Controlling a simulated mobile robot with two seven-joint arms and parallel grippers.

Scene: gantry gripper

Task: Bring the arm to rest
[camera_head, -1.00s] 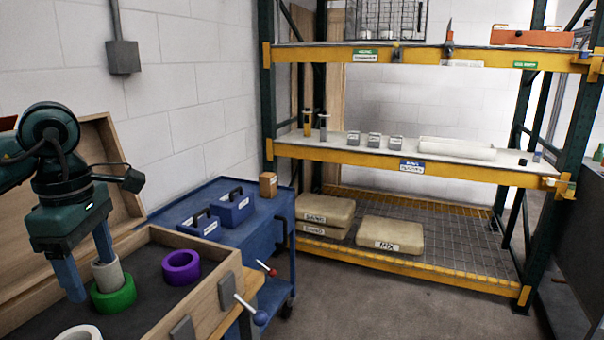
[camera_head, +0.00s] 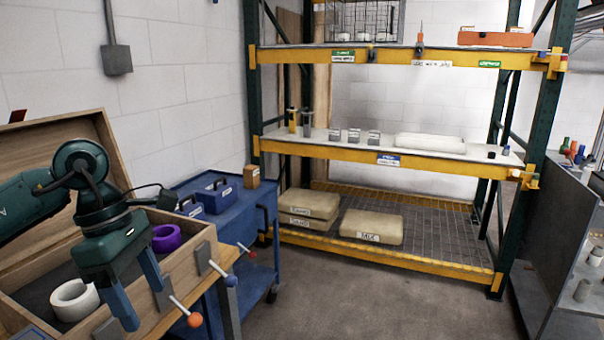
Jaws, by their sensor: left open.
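My left arm comes in from the left, and my left gripper (camera_head: 143,306) points down over the front wall of the open wooden box (camera_head: 196,258). Its two blue fingers are apart, with nothing seen between them. Inside the box, a white ring (camera_head: 73,300) lies to the left of the gripper. A purple ring (camera_head: 166,238) lies behind the gripper, partly hidden by the arm. The green ring is not visible. My right gripper is not in view.
A blue cart (camera_head: 236,222) with blue cases (camera_head: 213,195) and a small cardboard box (camera_head: 252,176) stands beside the wooden box. A yellow and green shelf rack (camera_head: 390,158) is behind. A grey cabinet (camera_head: 560,230) is at the right. Floor (camera_head: 370,290) between is clear.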

